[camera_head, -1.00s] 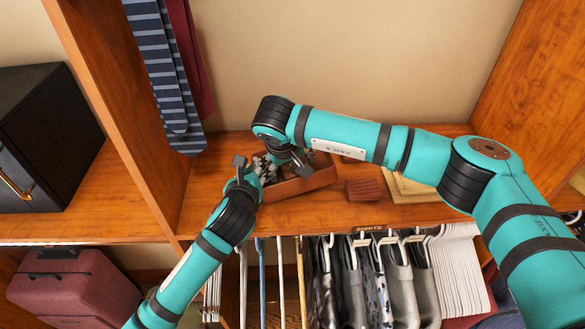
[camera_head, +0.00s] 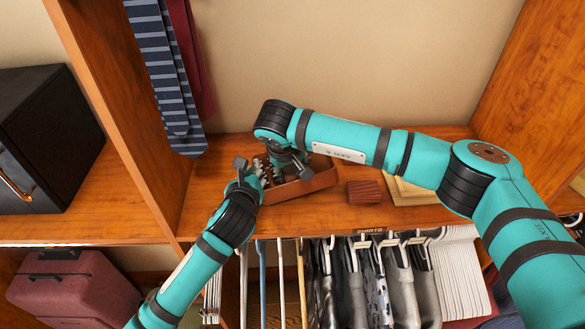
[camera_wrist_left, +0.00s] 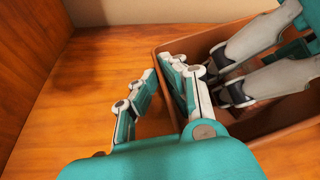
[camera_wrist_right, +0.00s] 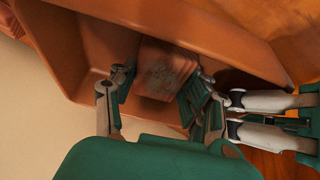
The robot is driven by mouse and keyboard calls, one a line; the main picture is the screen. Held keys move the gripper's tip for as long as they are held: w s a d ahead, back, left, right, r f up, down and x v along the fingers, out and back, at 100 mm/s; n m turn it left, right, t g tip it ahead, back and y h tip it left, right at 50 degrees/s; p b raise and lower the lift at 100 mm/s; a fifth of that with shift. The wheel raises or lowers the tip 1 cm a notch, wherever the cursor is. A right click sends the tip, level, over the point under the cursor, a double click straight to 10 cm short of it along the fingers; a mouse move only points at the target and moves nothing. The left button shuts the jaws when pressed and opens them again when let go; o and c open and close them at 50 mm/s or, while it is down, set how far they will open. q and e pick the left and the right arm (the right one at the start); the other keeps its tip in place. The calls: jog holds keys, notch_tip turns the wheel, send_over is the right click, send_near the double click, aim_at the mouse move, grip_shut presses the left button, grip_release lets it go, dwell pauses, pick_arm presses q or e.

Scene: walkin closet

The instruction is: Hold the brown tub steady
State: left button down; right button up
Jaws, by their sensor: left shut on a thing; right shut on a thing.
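The brown tub (camera_head: 313,184) is an open, shallow box standing on the wooden shelf. My left gripper (camera_head: 262,172) is shut on the tub's left wall. In the left wrist view its fingers (camera_wrist_left: 165,98) straddle the tub's rim (camera_wrist_left: 235,28), one outside and one inside. My right gripper (camera_head: 283,176) reaches down into the tub from above. In the right wrist view its fingers (camera_wrist_right: 160,98) close on a reddish-brown block (camera_wrist_right: 166,68) inside the tub. The arms hide much of the tub's inside in the head view.
A ribbed brown block (camera_head: 364,191) lies on the shelf just right of the tub. A light wooden tray (camera_head: 412,192) is farther right, partly under my right arm. Ties (camera_head: 163,75) hang at the left. Hangers with trousers (camera_head: 375,275) hang below the shelf's front edge.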

aim_at(292, 168)
notch_tip(292, 168, up, 10)
dwell(0.4)
pick_arm(q)
jog(key=c, duration=1.4)
grip_release()
